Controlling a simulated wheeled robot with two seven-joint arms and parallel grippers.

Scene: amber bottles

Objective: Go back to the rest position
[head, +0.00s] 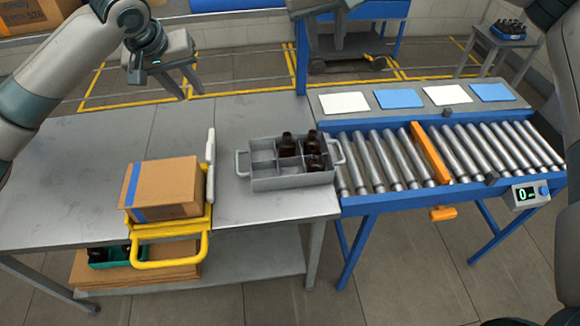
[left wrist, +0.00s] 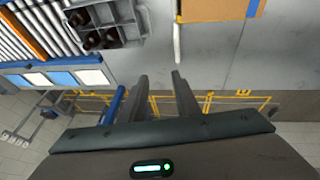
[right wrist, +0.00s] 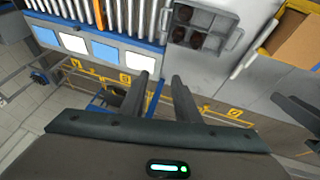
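Several dark amber bottles (head: 287,144) stand in the right part of a grey divided crate (head: 292,183) on the grey table (head: 70,165); some compartments at its left are empty. The crate also shows in the left wrist view (left wrist: 128,32) and the right wrist view (right wrist: 232,20). My left gripper (head: 135,76) is raised over the far left of the table, clear of the crate. Its fingers (left wrist: 160,85) are apart and empty. My right gripper's fingers (right wrist: 158,85) are apart and empty in the right wrist view; in the head view they cannot be made out.
A cardboard box (head: 165,188) sits on a yellow-handled carrier (head: 170,232) left of the crate. A roller conveyor (head: 470,150) with an orange bar (head: 430,153) and white and blue mats (head: 398,98) adjoins the table at right. A green bin (head: 108,258) stands on the lower shelf.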

